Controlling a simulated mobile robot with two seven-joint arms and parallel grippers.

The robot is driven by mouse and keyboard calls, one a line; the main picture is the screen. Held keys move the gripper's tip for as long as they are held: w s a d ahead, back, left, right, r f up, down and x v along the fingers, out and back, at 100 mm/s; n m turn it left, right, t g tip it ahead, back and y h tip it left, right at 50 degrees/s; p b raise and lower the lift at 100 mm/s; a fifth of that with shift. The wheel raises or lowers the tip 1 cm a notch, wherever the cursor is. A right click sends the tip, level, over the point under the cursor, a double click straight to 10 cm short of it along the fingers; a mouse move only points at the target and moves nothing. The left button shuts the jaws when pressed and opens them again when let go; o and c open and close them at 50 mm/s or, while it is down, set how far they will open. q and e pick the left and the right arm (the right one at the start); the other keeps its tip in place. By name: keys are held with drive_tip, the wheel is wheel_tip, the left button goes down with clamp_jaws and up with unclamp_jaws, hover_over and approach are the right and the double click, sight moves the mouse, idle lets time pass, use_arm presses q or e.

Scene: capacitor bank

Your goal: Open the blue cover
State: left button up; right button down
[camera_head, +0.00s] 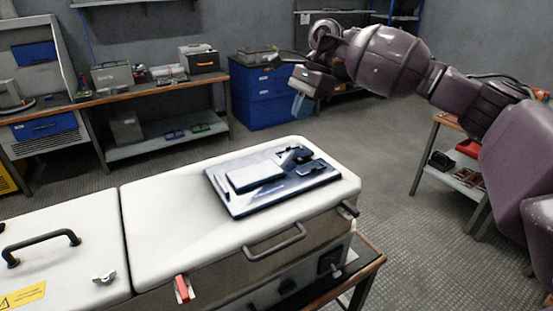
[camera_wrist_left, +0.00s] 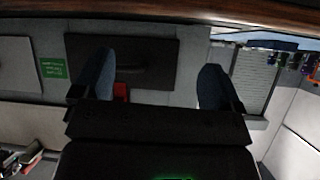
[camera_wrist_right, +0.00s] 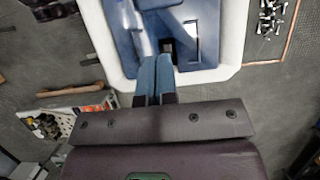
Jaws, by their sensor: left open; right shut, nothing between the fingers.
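A dark blue panel (camera_head: 232,201), which looks like the blue cover, lies flat on the white lid (camera_head: 170,222) of a long cabinet. It carries a raised rectangular block and smaller dark fittings near its far right corner. In the right wrist view the blue panel (camera_wrist_right: 203,30) is at the top, edged by the white lid. My right gripper (camera_head: 301,103) is shut and empty, beyond the far side of the lid. Its fingertips (camera_wrist_right: 155,62) overlap the panel's edge in the right wrist view; contact cannot be told. My left gripper (camera_wrist_left: 155,80) is open and empty, facing a grey surface with a dark panel.
The lid has a dark bar handle (camera_head: 274,243) and a red latch (camera_head: 182,288) on its front. A second white lid with a black handle (camera_head: 40,246) adjoins at left. Workbenches and a blue drawer cabinet (camera_head: 262,93) stand behind.

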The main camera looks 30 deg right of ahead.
sight(284, 164)
drive_tip(key=x, duration=0.7)
drive_tip(key=w+x, duration=0.1)
drive_tip(key=x, duration=0.2)
drive_tip(key=shift+d+f, duration=0.2)
drive_tip(key=shift+f, duration=0.2)
use_arm(q)
drive_tip(key=shift+w+a+f, duration=0.1)
drive_tip(key=shift+w+f, duration=0.05)
drive_tip(key=shift+f, duration=0.25)
use_arm(e)
drive_tip(key=shift+a+f, duration=0.2)
drive_tip(key=shift+f, duration=0.4)
drive_tip(key=a, duration=0.7)
drive_tip(key=s+a+b, duration=0.1)
drive_tip(key=a, duration=0.7)
drive_tip(key=s+a, duration=0.1)
drive_tip(key=a, duration=0.6)
drive_tip(key=shift+a+f+b, duration=0.1)
drive_tip(key=shift+a+b, duration=0.2)
drive_tip(key=shift+a, duration=0.1)
use_arm(q)
drive_tip(key=shift+s+f, duration=0.2)
drive_tip(key=shift+f, duration=0.95)
use_arm(e)
drive_tip(key=shift+a, duration=0.6)
